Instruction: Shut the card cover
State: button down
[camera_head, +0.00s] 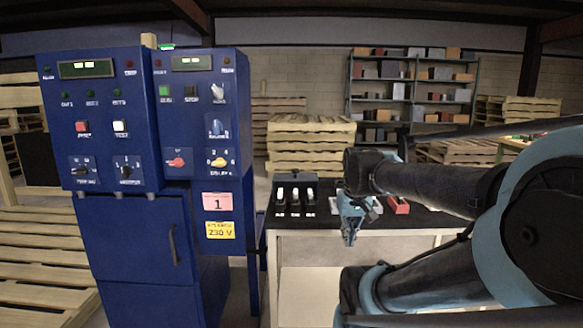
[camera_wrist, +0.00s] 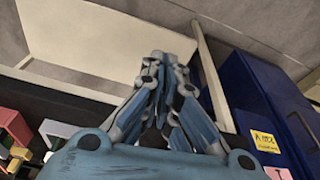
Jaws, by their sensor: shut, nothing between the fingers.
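I cannot pick out a card cover with certainty in either view. The left blue cabinet (camera_head: 101,110) has a lower blue door (camera_head: 130,235) with a dark upright handle (camera_head: 174,245); it looks shut, but a small gap would be hard to see. My gripper (camera_head: 350,238) points down at the front edge of the black-topped table, right of the cabinets. In the wrist view its fingers (camera_wrist: 160,60) are together with nothing between them.
The right blue cabinet (camera_head: 205,105) carries knobs, a pink label (camera_head: 217,202) and a yellow label (camera_head: 220,230). The black tabletop (camera_head: 295,220) holds several switches (camera_head: 295,194) and a red block (camera_head: 398,205). Wooden pallets (camera_head: 310,140) and shelves (camera_head: 412,85) stand behind.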

jog(key=w+a+r+n, duration=0.1)
jog(key=w+a+r, duration=0.2)
jog(key=w+r, duration=0.7)
notch_tip(320, 180, up, 12)
jog(key=f+n+t+y, duration=0.1)
jog(key=n, duration=0.2)
send_over(292, 176)
jog(key=w, duration=0.1)
jog(key=x, duration=0.9)
jog(key=shift+w+a+r, duration=0.15)
jog(key=shift+w+a, duration=0.05)
jog(key=shift+a, duration=0.2)
jog(key=shift+s+f, duration=0.15)
jog(key=shift+f, duration=0.2)
jog(key=shift+s+d+f, duration=0.1)
jog(key=shift+s+d, duration=0.3)
jog(key=shift+s, duration=0.4)
jog(key=shift+s+d+f, duration=0.1)
jog(key=shift+s+d, duration=0.3)
jog(key=shift+s, duration=0.4)
jog(key=s, duration=1.3)
jog(key=shift+a, duration=0.2)
jog(key=shift+s, duration=0.1)
